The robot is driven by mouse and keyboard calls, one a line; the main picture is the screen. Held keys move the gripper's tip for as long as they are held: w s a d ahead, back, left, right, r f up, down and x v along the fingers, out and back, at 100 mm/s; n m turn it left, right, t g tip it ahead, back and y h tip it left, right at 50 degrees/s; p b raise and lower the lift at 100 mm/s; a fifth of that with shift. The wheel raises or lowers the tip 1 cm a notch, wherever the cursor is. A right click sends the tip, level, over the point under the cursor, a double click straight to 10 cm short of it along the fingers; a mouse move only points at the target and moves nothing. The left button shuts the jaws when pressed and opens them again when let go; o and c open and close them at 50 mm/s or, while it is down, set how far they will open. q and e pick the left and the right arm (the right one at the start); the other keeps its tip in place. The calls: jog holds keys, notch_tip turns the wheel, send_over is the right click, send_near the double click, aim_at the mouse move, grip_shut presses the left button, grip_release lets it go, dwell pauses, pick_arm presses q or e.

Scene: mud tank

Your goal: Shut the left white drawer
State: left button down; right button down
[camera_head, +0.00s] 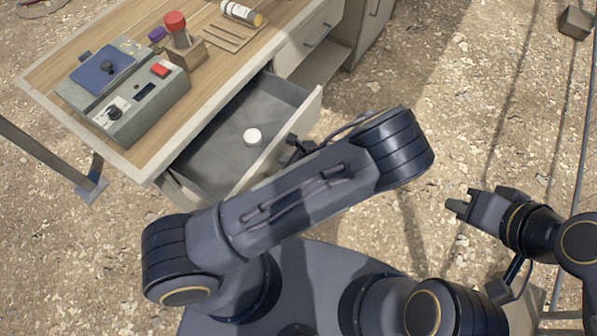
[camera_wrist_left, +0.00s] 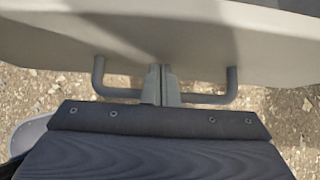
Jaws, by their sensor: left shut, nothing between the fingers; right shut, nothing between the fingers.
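The left white drawer (camera_head: 308,110) stands pulled out from under the wooden-topped desk, its grey inside showing. My left gripper (camera_head: 290,151) is at the drawer's front, partly hidden by my own arm. In the left wrist view, its shut fingers (camera_wrist_left: 162,72) are at the middle of the drawer's bar handle (camera_wrist_left: 104,84), crossing in front of the bar with nothing between them. The drawer's front (camera_wrist_left: 60,45) fills the top of that view; I cannot tell whether the fingertips touch it. My right gripper (camera_head: 459,207) is shut and empty, over the ground at the right.
The desk top (camera_head: 215,68) carries a grey device with a blue lid (camera_head: 125,90), a red-topped item (camera_head: 176,28) in a wooden block and a white cylinder (camera_head: 240,12). A second drawer (camera_head: 310,40), closed, is further right. Gravel ground lies open to the right.

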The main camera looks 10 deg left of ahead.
pick_arm(q)
jog(key=b, duration=0.4)
send_over(234, 140)
jog(key=d, duration=0.2)
jog(key=shift+s+a, duration=0.2)
jog(key=shift+s, duration=0.15)
jog(key=shift+w+a+b, duration=0.25)
jog(key=shift+a+b, duration=0.05)
jog(key=shift+a, duration=0.25)
jog(key=shift+a+r, duration=0.1)
jog(key=shift+a, duration=0.05)
jog(key=shift+a+r, duration=0.1)
